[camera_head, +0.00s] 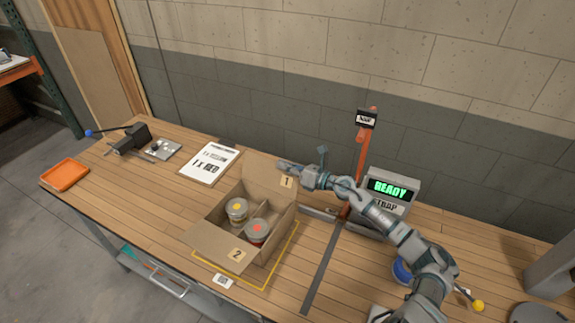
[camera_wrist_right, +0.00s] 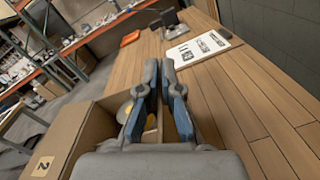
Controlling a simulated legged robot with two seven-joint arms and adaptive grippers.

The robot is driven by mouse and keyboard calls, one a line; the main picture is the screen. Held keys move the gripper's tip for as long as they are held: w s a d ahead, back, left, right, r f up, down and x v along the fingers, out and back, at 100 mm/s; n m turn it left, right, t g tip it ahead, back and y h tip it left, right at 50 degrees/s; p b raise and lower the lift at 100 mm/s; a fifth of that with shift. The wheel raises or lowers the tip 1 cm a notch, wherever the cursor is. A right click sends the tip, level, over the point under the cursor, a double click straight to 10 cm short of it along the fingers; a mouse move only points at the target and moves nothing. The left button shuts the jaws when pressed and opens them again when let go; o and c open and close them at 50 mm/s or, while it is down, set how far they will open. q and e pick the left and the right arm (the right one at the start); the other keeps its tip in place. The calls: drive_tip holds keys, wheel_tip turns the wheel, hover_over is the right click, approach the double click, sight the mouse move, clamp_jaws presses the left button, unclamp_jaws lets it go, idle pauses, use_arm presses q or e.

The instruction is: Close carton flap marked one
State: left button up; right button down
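The open carton (camera_head: 214,214) stands on the bench with two lidded tins inside, one with a yellow dot (camera_head: 237,207) and one with an orange-red dot (camera_head: 257,231). The flap marked one (camera_head: 264,180) stands up at the carton's back. The flap marked two (camera_head: 215,245) is folded outward at the front; it also shows in the right wrist view (camera_wrist_right: 62,140). My right gripper (camera_head: 284,164) is at the upper edge of flap one; I cannot tell if they touch. Its fingers (camera_wrist_right: 160,65) are close together with nothing visible between them. My left gripper is out of view.
A printed sheet (camera_head: 209,165) lies left of the carton, with an orange tray (camera_head: 64,174) farther left. A strapping machine reading READY (camera_head: 390,189) and an orange post (camera_head: 359,150) stand to the right. A yellow outline surrounds the carton's front right.

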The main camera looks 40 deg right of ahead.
sight(281, 185)
drive_tip(key=shift+s+a+r+n, duration=0.15)
drive_tip(key=shift+s+a+n, duration=0.2)
drive_tip(key=shift+a+n, duration=0.5)
drive_tip(key=shift+s+a+r+n, duration=0.1)
drive_tip(key=shift+s+a+n, duration=0.2)
drive_tip(key=shift+a+n, duration=0.55)
drive_tip(key=shift+d, duration=0.2)
drive_tip(key=c, duration=1.4)
unclamp_jaws()
drive_tip(key=shift+d, duration=0.1)
drive_tip(key=shift+o, duration=0.2)
drive_tip(key=v, duration=1.2)
